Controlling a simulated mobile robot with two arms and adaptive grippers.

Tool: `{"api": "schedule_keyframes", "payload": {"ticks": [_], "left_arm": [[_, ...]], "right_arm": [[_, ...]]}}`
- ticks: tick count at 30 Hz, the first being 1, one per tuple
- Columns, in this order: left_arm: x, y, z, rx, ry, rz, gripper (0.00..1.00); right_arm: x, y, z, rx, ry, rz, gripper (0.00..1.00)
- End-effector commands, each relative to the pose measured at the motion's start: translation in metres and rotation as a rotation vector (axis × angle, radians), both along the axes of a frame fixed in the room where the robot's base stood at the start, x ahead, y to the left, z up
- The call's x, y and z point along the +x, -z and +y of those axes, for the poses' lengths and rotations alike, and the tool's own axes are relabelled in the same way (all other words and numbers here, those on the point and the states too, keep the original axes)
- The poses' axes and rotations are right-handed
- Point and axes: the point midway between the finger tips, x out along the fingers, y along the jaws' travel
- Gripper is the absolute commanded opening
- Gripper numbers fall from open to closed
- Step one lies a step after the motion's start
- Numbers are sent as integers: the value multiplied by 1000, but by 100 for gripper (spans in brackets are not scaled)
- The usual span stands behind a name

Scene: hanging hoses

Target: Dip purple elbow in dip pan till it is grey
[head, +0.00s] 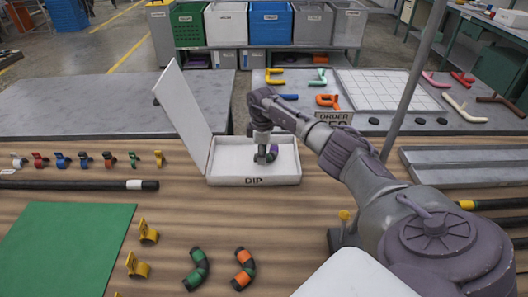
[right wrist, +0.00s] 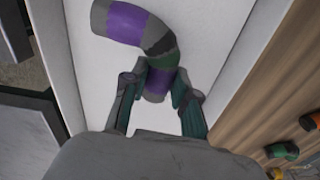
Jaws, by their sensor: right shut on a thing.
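The purple elbow (right wrist: 126,22) is a bent tube with purple bands at both ends, a dark grey-green bend and a grey tip. My right gripper (right wrist: 157,90) is shut on its lower arm, with one finger on each side. In the head view my right gripper (head: 264,141) points down inside the white dip pan (head: 226,181), marked DIP. The elbow (head: 271,151) is low in the pan; I cannot tell whether it touches the floor. Its purple still shows. My left gripper is not in view.
The pan's white lid (head: 184,108) stands open, leaning left. Green-and-dark elbow (head: 196,270) and orange-and-dark elbow (head: 244,268) lie in front. A green mat (head: 65,245) lies front left. A black rod (head: 75,184) and a row of small coloured fittings (head: 84,160) lie left of the pan.

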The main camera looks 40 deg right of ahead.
Motion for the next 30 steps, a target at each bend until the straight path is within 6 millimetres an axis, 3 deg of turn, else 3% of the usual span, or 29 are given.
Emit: {"api": "schedule_keyframes", "payload": {"ticks": [20,30], "left_arm": [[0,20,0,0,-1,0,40],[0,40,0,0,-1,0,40]], "right_arm": [[34,1,40,0,-1,0,0],[54,3,64,1,-1,-2,0]]}}
